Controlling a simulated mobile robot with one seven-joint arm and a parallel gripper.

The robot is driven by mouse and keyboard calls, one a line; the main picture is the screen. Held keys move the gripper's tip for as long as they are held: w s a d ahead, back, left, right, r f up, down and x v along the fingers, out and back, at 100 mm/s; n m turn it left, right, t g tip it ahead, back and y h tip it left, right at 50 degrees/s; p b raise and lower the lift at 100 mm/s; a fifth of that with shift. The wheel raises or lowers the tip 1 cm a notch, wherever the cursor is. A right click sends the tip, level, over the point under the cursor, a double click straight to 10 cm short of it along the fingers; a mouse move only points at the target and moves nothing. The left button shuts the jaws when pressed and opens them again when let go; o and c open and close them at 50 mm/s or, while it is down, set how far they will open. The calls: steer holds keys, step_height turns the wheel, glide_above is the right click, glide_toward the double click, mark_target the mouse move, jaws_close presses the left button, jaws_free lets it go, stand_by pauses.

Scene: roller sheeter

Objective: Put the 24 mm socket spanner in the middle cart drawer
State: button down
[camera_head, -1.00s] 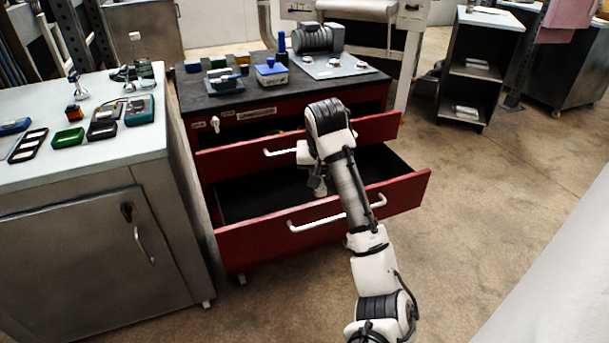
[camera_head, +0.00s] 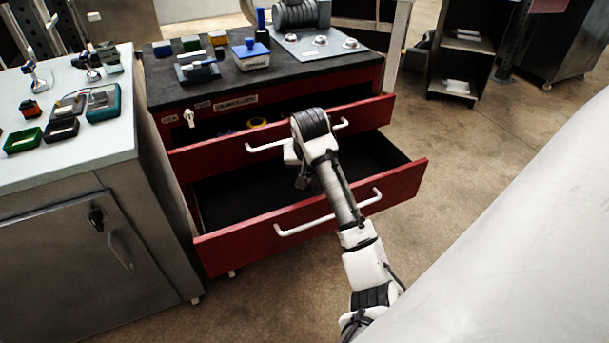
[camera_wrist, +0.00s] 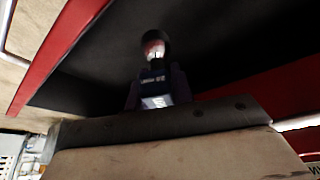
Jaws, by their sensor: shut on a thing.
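My gripper (camera_head: 302,182) hangs over the open lower red drawer (camera_head: 320,215) of the cart and is small and partly hidden by my arm in the head view. In the wrist view my gripper (camera_wrist: 158,92) is shut on a dark tool with a pale label and a round, shiny end, the socket spanner (camera_wrist: 153,48). Its size marking is too blurred to read. Behind it is dark drawer lining (camera_wrist: 225,45) with red edges. The lower drawer's visible black floor (camera_head: 240,200) is bare. The upper red drawer (camera_head: 220,152) is also pulled out, less far.
A yellow item (camera_head: 257,122) shows in the upper drawer. Boxes and a blue-lidded tub (camera_head: 250,54) stand on the black cart top (camera_head: 215,93). A bench (camera_head: 60,165) with cases stands close at left. A large pale surface (camera_head: 520,240) fills the right foreground. Floor is clear behind the cart's right side.

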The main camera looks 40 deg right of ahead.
steer(key=x, duration=0.5)
steer(key=shift+s+a+f, duration=0.25)
steer(key=shift+s, duration=0.1)
steer(key=shift+w+d+f+p, duration=0.3)
steer(key=shift+w+d, duration=0.15)
steer(key=shift+w, duration=0.15)
steer(key=shift+w+d+f+p, duration=0.25)
steer(key=shift+w+d, duration=0.2)
steer(key=shift+w, duration=0.15)
steer(key=shift+f, duration=0.1)
steer(key=shift+f, duration=0.55)
steer(key=c, duration=1.2)
jaws_free()
